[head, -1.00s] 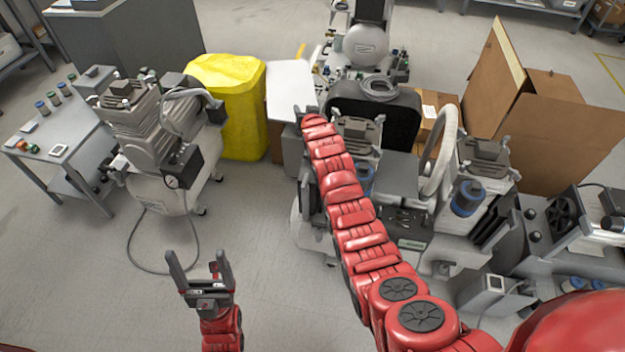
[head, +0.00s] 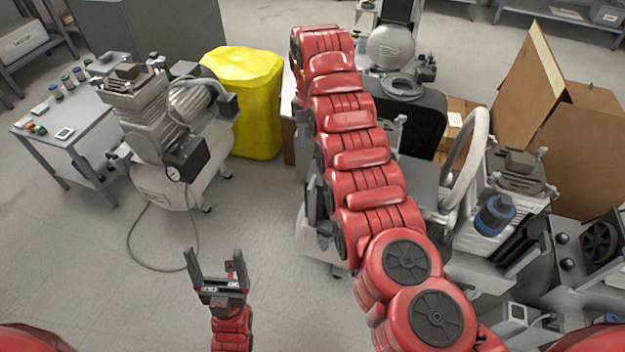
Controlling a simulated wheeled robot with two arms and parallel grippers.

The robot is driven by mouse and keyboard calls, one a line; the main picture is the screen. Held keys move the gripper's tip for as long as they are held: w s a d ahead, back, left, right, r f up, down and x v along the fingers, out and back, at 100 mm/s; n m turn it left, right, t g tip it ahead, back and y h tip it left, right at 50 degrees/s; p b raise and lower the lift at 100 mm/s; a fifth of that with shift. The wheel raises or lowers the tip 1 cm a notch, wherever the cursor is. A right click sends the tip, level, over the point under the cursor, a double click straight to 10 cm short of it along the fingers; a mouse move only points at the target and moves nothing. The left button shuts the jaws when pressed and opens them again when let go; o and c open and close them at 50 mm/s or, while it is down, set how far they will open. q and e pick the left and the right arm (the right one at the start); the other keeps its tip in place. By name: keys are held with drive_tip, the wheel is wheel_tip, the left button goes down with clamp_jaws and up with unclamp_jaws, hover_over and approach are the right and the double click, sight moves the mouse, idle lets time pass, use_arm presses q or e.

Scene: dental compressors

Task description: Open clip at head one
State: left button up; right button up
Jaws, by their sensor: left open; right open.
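A compressor unit stands right of centre, with a grey head (head: 518,172) and a blue filter (head: 495,214) on its right part. Small upright clip-like pieces (head: 541,153) stand at the sides of this head. Another head behind my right arm is almost wholly hidden; only a small grey piece (head: 398,122) shows beside the arm. I cannot tell which is head one or the state of its clip. My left gripper (head: 216,262) is open and empty, pointing up over bare floor. My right arm crosses the centre, and its gripper is hidden.
A second compressor (head: 160,130) with a hose stands at the left, beside a grey table (head: 40,145). A yellow covered bin (head: 255,95) stands behind it. Cardboard boxes (head: 590,140) stand at the right. Floor between the left compressor and my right arm is clear.

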sight(312, 181)
wheel_tip(312, 181, down, 14)
drive_tip(key=shift+f+b, duration=0.2)
drive_tip(key=shift+b, duration=0.6)
clamp_jaws()
